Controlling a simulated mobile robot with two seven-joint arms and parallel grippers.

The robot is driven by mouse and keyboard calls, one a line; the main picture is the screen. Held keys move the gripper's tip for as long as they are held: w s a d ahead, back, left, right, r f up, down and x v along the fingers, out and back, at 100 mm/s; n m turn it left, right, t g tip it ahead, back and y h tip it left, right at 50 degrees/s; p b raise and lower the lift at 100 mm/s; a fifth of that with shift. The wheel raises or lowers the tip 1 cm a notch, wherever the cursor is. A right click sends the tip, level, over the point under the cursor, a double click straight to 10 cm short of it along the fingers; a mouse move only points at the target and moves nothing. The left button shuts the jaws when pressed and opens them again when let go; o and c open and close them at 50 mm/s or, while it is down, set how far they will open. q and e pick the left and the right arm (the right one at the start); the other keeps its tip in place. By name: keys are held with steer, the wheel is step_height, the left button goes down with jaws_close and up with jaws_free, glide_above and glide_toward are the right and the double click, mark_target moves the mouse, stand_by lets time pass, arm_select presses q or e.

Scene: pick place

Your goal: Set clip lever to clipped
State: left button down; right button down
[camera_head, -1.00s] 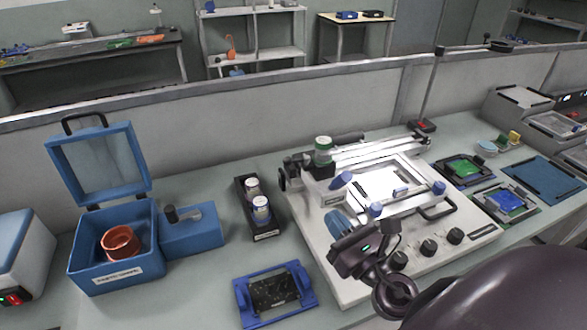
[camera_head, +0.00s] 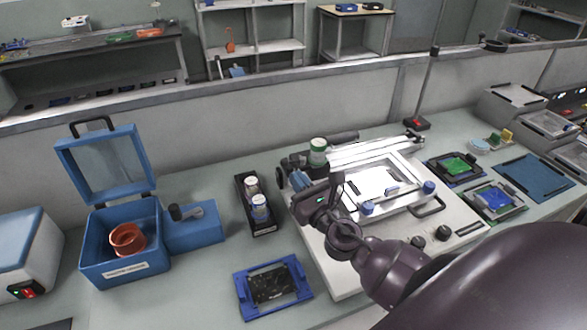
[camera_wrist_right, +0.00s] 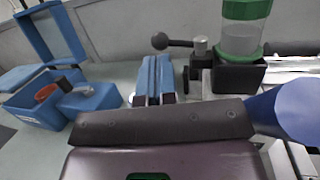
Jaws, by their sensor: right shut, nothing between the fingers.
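A black ball-ended lever (camera_wrist_right: 160,41) reaches left from a metal post beside the jar holder in the right wrist view; it may be the clip lever, but no label shows. It belongs to the white machine (camera_head: 440,262) on the bench. My right gripper (camera_head: 300,180) is over the machine's left side, with my dark wrist hiding part of the machine. Its blue fingers (camera_wrist_right: 155,72) are shut and empty. In the right wrist view they point towards the lever's area, just below the ball; contact cannot be told. My left gripper is out of view.
A green-lidded jar (camera_head: 318,152) stands at the machine's back left. A black rack (camera_head: 264,226) with white-capped jars is left of the machine. An open blue box (camera_head: 125,270) and a blue-framed plate (camera_head: 245,297) are further left and in front.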

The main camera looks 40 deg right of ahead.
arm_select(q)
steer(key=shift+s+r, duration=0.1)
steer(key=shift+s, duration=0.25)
arm_select(e)
steer(key=w, duration=0.2)
steer(key=shift+w+r, duration=0.2)
steer(key=shift+w, duration=0.1)
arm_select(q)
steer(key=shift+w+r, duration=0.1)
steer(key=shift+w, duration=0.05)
arm_select(e)
steer(key=shift+d, duration=0.1)
